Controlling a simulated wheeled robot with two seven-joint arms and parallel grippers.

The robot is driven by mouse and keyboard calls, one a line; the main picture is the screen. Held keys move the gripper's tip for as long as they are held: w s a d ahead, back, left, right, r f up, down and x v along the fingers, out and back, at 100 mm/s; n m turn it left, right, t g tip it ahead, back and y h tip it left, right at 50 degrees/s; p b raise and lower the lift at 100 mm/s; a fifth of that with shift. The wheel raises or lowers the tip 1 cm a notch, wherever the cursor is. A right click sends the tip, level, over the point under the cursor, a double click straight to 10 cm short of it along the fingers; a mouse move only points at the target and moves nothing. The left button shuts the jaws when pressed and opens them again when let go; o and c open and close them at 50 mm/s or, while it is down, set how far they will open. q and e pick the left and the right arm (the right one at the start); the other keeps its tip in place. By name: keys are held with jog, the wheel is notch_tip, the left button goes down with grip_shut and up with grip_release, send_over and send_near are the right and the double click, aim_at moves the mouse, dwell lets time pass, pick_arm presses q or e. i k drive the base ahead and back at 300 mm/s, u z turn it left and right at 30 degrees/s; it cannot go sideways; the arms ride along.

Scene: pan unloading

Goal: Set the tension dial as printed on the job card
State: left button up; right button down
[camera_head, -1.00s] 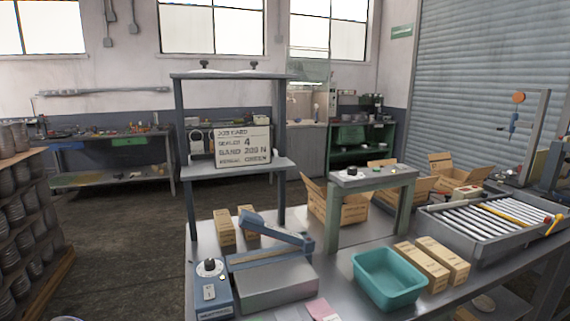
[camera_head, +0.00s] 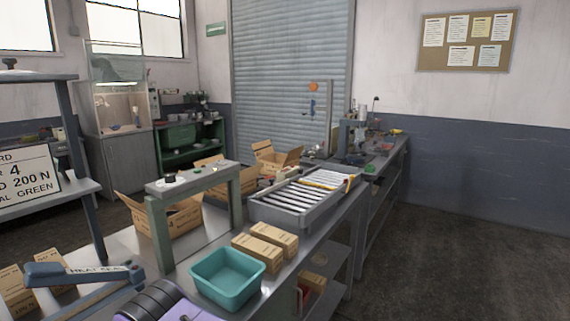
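The job card (camera_head: 24,184) stands on a grey shelf at the far left, its left side cut off by the frame edge.
A teal bin (camera_head: 228,277) and two small cartons (camera_head: 265,240) stand on the steel bench. A roller tray (camera_head: 298,203) lies behind them. Open cardboard boxes stand behind the stand. A purple and dark ridged part (camera_head: 165,302) at the bottom edge is unclear. Floor at right is clear.

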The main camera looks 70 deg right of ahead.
aim_at(169, 177)
jog(key=z, duration=2)
